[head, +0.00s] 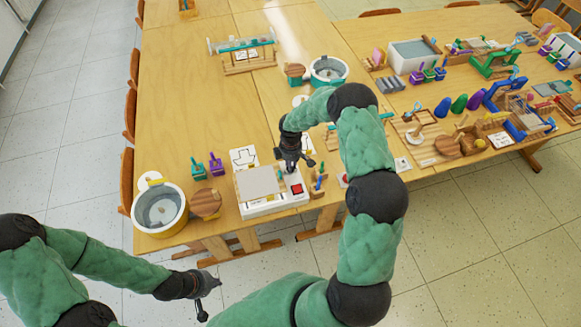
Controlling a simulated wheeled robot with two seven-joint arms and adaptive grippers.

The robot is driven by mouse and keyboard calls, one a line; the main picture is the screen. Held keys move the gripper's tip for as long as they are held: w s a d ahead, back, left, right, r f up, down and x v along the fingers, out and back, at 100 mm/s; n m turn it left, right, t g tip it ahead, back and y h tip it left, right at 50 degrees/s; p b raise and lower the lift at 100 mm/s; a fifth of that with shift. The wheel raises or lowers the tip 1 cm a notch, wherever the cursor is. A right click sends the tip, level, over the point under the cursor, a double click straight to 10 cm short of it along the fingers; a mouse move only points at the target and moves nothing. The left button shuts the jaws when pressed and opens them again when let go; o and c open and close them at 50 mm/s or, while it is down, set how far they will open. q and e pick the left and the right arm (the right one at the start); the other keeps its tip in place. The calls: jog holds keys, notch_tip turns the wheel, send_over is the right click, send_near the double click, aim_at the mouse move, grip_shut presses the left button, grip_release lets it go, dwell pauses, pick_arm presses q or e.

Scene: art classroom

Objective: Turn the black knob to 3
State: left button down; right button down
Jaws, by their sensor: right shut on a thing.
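A white device (270,208) with a grey plate on top and a red switch (297,188) stands at the near edge of the table. My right gripper (292,166) points down at the back right part of the device, behind the red switch. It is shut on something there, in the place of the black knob. The gripper covers the knob, so its pointer and the number 3 cannot be read. My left gripper (207,296) hangs empty off the table's near side, above the floor, with its fingers apart.
A round grey-and-yellow basin (159,208) and a wooden disc (206,203) stand left of the device. Small green and purple pots (216,166) and an arrow card (243,157) lie behind. The table's left middle is clear.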

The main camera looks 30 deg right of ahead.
jog(key=m+b, duration=0.2)
jog(key=m, duration=0.1)
jog(key=shift+f+m, duration=0.1)
jog(key=shift+m, duration=0.3)
jog(key=m+b, duration=0.2)
jog(key=m, duration=0.1)
jog(key=shift+s+m, duration=0.1)
jog(key=shift+m, duration=0.2)
jog(key=m+b, duration=0.2)
jog(key=m, duration=0.1)
jog(key=shift+m, duration=0.4)
jog(key=m+b, duration=0.2)
jog(key=m, duration=0.2)
jog(key=shift+s, duration=0.15)
jog(key=m+b, duration=0.1)
jog(key=m, duration=0.3)
jog(key=m+b, duration=0.2)
jog(key=m, duration=0.2)
jog(key=shift+m, duration=0.3)
jog(key=m+b, duration=0.1)
jog(key=m, duration=0.2)
jog(key=shift+s+a+m, duration=0.1)
jog(key=shift+m, duration=0.2)
jog(key=shift+a+m+b, duration=0.1)
jog(key=shift+m+b, duration=0.35)
jog(key=shift+m, duration=1.45)
